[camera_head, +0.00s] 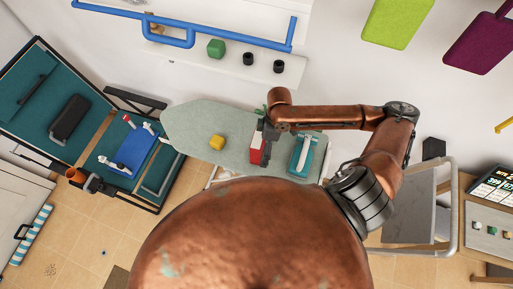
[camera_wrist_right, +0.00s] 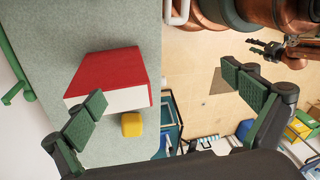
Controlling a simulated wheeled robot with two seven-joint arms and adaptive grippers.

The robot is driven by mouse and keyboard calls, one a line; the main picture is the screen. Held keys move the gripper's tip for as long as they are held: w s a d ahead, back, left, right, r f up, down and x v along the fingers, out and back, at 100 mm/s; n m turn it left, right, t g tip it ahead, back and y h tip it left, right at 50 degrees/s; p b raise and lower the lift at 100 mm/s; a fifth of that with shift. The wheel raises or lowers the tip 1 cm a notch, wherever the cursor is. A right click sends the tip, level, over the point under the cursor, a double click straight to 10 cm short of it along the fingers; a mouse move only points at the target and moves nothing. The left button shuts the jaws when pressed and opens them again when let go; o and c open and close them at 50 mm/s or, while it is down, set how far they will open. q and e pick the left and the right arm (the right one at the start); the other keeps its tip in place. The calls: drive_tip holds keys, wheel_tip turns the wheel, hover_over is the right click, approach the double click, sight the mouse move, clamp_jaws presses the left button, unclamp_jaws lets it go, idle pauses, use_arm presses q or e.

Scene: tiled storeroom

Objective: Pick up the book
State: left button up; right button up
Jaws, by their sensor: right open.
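The red book (camera_head: 257,152) with white page edges stands on the pale green ironing board (camera_head: 185,118), partly hidden by my right gripper (camera_head: 266,130) in the head view. In the right wrist view the book (camera_wrist_right: 108,72) shows large, left of centre. My right gripper (camera_wrist_right: 172,98) is open and empty. Its left finger pad overlaps the book's near corner in the picture; its right pad shows over the floor. Contact cannot be told. My left gripper (camera_wrist_right: 268,48) shows small at the upper right of the wrist view; its jaws are too small to judge.
A yellow block (camera_head: 217,142) sits left of the book, and a teal item with a white handle (camera_head: 302,154) lies to its right on the board. A teal tool case (camera_head: 120,170) stands at the left. A wall shelf (camera_head: 230,60) is behind the board.

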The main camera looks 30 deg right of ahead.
sight(258, 136)
drive_tip(key=w+t, duration=0.1)
drive_tip(key=w, duration=0.1)
drive_tip(key=w+d+f+m+t, duration=0.1)
drive_tip(key=w, duration=0.1)
drive_tip(key=w+d+f+m+t+b, duration=0.1)
drive_tip(key=w, duration=0.2)
drive_tip(key=shift+d+f+t+y, duration=0.1)
drive_tip(key=shift+f+t+y, duration=0.05)
drive_tip(key=shift+t+y, duration=0.2)
drive_tip(key=shift+w+f, duration=0.25)
drive_tip(key=shift+f, duration=0.05)
drive_tip(key=x, duration=0.7)
drive_tip(key=shift+s+p, duration=0.1)
drive_tip(key=shift+p, duration=0.2)
drive_tip(key=shift+c, duration=0.7)
drive_tip(key=c, duration=1.2)
